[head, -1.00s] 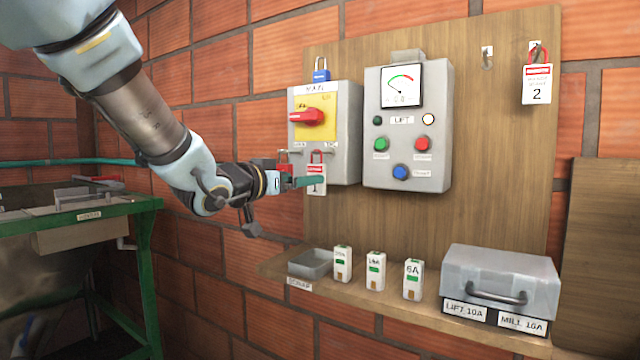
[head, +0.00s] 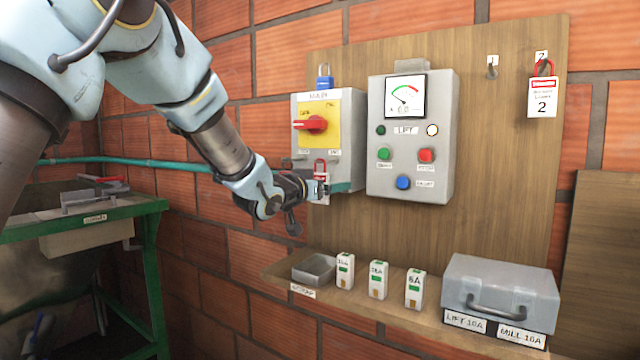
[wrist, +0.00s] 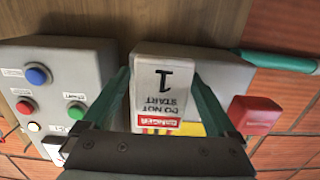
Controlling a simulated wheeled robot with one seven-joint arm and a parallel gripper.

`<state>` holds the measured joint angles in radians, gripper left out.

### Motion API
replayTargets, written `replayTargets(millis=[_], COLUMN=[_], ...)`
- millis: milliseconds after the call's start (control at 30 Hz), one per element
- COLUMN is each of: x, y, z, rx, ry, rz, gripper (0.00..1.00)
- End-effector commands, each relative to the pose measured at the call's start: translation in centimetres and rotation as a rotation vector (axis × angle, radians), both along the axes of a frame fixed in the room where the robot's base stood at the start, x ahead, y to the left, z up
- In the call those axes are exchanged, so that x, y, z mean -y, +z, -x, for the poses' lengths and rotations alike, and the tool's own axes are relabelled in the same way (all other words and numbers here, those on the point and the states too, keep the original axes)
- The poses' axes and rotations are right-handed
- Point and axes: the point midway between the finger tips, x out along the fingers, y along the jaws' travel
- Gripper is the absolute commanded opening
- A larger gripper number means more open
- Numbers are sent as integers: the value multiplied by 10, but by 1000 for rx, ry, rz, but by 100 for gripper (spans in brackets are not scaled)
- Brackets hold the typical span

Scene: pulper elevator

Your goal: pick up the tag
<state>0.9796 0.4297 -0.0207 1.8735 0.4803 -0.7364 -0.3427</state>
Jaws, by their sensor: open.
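A white tag (head: 322,200) marked "1 DO NOT START" with a red danger band hangs by a red loop on the lower part of the grey switch box (head: 345,150). My gripper (head: 325,188) is at this tag and partly hides it in the head view. In the wrist view the tag (wrist: 163,90) appears upside down between my two teal fingers (wrist: 160,76). The fingers are open, one on each side; I cannot tell whether either touches it. A second tag (head: 542,98), marked 2, hangs from a hook at the upper right of the board.
The lift control box (head: 441,140) is close on the right of my gripper. Below, a shelf (head: 390,306) holds a small tray (head: 314,269), several fuses and a grey case (head: 500,285).

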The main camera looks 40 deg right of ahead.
Motion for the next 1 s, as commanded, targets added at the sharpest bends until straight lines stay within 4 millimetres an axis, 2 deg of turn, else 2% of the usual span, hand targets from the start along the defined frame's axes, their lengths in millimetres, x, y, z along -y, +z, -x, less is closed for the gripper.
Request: replayTargets(millis=[133,900,1000], x=[0,-1,-1], y=[0,0,0], z=[0,0,0], rx=[0,0,0], ry=[1,1,1], rz=[0,0,0], gripper=[92,6,3])
